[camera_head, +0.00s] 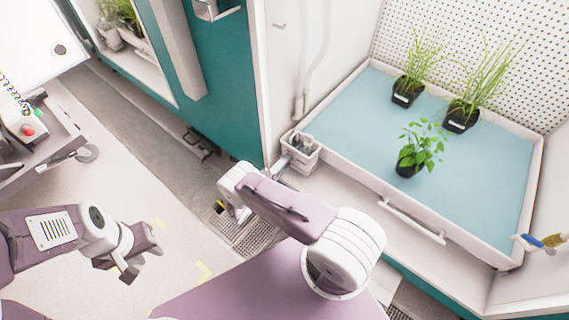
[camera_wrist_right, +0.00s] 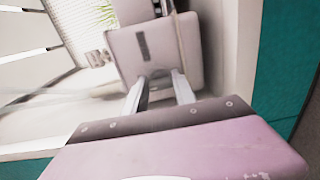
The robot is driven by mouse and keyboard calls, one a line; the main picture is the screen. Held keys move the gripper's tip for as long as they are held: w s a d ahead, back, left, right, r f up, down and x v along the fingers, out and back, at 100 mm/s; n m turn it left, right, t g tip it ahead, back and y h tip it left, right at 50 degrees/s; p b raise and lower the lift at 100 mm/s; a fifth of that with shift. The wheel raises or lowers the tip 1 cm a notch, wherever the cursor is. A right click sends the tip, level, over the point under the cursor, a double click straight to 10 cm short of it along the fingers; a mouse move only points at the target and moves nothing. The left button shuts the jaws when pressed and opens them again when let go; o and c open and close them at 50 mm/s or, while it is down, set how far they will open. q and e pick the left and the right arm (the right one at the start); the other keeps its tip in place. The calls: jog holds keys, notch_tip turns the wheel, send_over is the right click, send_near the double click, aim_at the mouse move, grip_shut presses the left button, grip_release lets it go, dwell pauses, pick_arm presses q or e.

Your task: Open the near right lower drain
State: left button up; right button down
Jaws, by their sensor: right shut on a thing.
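A small white drain box (camera_head: 300,150) hangs at the left corner of the lower tray in the near right chamber. My right gripper (camera_head: 283,163) reaches it from the front. In the right wrist view, a pale grey box with a dark slot (camera_wrist_right: 155,48) fills the space ahead. The two thin fingers of my right gripper (camera_wrist_right: 160,80) meet its lower edge and are shut on a small part there, which I take to be the drain; its shape is mostly hidden. My left gripper (camera_head: 142,262) hangs over the floor at the left, its dark fingers apart and empty.
The white tray (camera_head: 385,190) has a blue mat with three potted plants, and a white bar handle (camera_head: 412,220) on its front. A blue and yellow fitting (camera_head: 540,241) is at its right. A teal cabinet (camera_head: 225,90) and a cart (camera_head: 45,140) stand left.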

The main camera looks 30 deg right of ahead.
jog(key=shift+f, duration=0.15)
jog(key=c, duration=1)
grip_release()
jog(key=shift+s+a, duration=0.1)
jog(key=shift+a, duration=0.3)
jog(key=p+v, duration=0.1)
jog(key=v, duration=0.7)
jog(key=shift+s, duration=0.15)
